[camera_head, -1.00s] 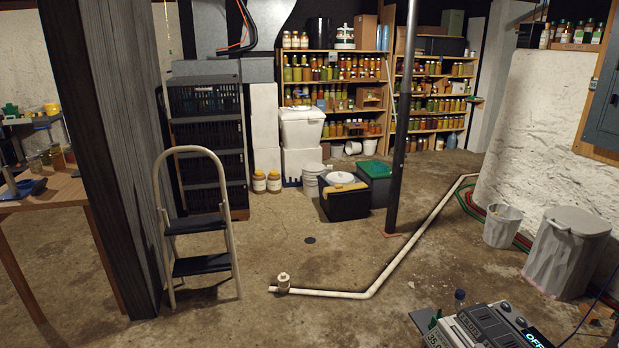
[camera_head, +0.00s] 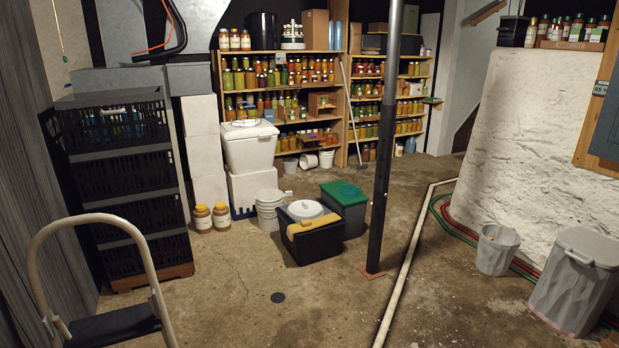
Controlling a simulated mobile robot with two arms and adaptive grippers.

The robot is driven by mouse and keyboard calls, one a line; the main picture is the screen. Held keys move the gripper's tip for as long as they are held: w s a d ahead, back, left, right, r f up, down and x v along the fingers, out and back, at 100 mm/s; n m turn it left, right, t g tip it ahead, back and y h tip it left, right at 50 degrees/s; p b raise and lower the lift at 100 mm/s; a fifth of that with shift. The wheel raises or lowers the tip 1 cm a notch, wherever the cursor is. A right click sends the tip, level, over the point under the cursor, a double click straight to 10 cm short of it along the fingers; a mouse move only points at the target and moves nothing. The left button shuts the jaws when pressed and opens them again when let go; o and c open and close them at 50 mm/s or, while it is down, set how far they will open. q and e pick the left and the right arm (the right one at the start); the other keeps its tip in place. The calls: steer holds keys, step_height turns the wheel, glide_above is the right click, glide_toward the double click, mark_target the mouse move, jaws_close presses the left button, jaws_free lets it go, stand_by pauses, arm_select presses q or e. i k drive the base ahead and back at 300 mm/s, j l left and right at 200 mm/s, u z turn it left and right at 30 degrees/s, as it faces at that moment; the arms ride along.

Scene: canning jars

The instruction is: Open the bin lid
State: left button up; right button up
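Several lidded containers are in view, and I cannot tell which one is the task's bin. A grey bin (camera_head: 568,295) stands on the floor at the right, with its grey lid (camera_head: 588,247) on and shut. A white tub (camera_head: 250,152) with a white lid (camera_head: 249,129) sits on a white box at the back, and its lid looks shut. A dark bin (camera_head: 347,219) with a green lid (camera_head: 343,193) stands near the middle, lid on. Neither of my grippers is in view.
A dark post (camera_head: 381,170) stands mid-room beside a white floor pipe (camera_head: 410,250). A step stool (camera_head: 110,322) is close at the lower left, near stacked black crates (camera_head: 130,195). A small open pail (camera_head: 497,250) stands beside the grey bin. Shelves of jars (camera_head: 290,85) line the back.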

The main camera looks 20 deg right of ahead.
mark_target(587, 246)
steer(key=i+l+z, duration=0.25)
steer(key=i+z, duration=0.6)
steer(key=i, duration=0.2)
steer(key=i+z, duration=0.4)
steer(key=i, duration=0.15)
steer(key=i+j+z, duration=0.3)
steer(key=i+z, duration=0.15)
steer(key=i+j, duration=0.05)
